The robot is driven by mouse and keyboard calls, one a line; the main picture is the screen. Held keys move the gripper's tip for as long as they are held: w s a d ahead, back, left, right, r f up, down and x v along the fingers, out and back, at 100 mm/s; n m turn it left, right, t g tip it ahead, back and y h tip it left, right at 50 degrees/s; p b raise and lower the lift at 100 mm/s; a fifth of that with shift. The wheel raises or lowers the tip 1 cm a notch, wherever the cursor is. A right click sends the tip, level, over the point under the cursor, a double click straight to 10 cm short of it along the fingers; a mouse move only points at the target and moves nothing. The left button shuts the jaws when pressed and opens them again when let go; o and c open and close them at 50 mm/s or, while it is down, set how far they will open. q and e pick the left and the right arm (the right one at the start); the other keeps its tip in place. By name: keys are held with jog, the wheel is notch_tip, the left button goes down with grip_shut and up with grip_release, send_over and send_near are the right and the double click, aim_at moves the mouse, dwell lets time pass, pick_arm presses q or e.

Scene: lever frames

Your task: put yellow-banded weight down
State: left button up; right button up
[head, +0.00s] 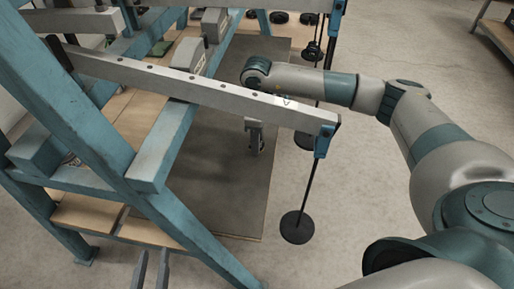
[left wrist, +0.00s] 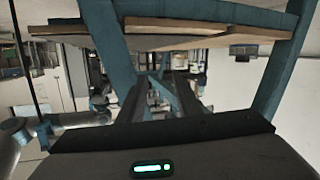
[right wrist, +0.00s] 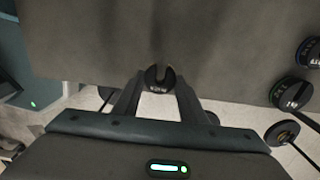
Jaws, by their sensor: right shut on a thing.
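My right gripper (head: 255,148) reaches behind the near lever beam, above the dark mat (head: 215,205). In the right wrist view my right gripper (right wrist: 158,92) is shut on a small dark slotted weight (right wrist: 158,76), held between the fingertips. The dark mat fills the upper part of the right wrist view. My left gripper (head: 150,272) is at the bottom edge of the head view, empty, with its fingers apart; they also show apart in the left wrist view (left wrist: 158,90).
The near lever beam (head: 180,82) crosses above the mat on a blue frame (head: 110,150). A rod with a black disc (head: 297,227) hangs from its right end. In the right wrist view, a blue-marked weight (right wrist: 308,52) and another dark weight (right wrist: 291,93) lie at the right.

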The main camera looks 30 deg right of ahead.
jog(key=shift+f, duration=0.5)
notch_tip(320, 180, down, 2)
jog(key=shift+f, duration=0.45)
pick_arm(q)
jog(key=shift+w+d+r+t, duration=0.15)
jog(key=shift+r+t, duration=0.35)
jog(key=shift+r, duration=0.25)
jog(key=shift+r+b, duration=0.15)
jog(key=shift+b, duration=0.15)
pick_arm(e)
jog(key=shift+f, duration=0.1)
jog(key=o, duration=1.3)
pick_arm(q)
jog(key=shift+r, duration=0.25)
pick_arm(e)
jog(key=shift+o, duration=0.2)
